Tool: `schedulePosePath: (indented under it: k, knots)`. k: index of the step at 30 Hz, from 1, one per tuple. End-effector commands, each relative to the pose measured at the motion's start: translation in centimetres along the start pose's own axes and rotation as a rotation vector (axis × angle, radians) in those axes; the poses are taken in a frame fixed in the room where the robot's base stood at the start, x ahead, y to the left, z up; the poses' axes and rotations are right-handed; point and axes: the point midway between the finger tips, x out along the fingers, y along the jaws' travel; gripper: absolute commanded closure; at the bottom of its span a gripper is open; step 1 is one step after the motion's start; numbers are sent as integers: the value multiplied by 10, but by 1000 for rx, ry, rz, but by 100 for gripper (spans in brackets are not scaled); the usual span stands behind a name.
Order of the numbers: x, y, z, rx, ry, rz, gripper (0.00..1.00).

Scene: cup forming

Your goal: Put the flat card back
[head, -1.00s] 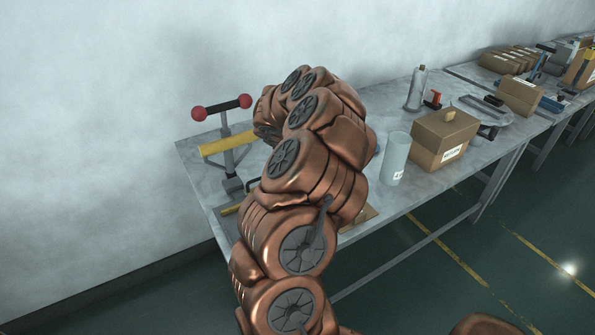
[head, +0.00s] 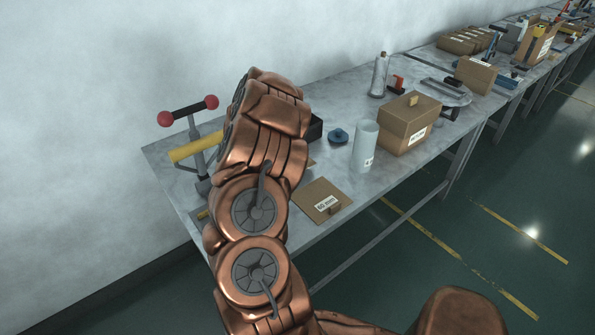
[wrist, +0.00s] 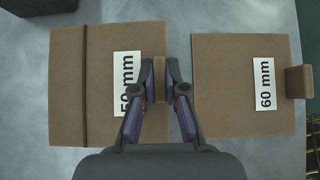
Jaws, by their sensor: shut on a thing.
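In the wrist view, a flat brown card (wrist: 95,105) with a white label lies on the left; the label's first digit is partly covered by a finger and looks like "50 mm". My gripper (wrist: 160,78) is shut on the small tab (wrist: 161,90) at this card's right edge. A second flat card (wrist: 225,105), labelled "60 mm", lies to the right, with its tab on its right side. In the head view the 60 mm card (head: 321,200) lies by the table's front edge. My arm hides my gripper and most of the other card there.
A dark box (head: 315,128), a blue round piece (head: 338,136), a white cylinder (head: 364,146) and a cardboard box (head: 408,124) stand on the grey table. A press with red-knobbed handle (head: 190,110) and yellow bar stands at the left end.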

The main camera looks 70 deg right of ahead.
Motion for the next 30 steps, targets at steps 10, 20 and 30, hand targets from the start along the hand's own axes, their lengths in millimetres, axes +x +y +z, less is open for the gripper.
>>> schedulePosePath:
  k: [10, 20, 30]
  knots:
    - [20, -1, -19, -2, 0, -2, 100]
    - [22, -1, -21, 1, 1, -1, 100]
    - [23, -1, -23, 1, 1, -1, 75]
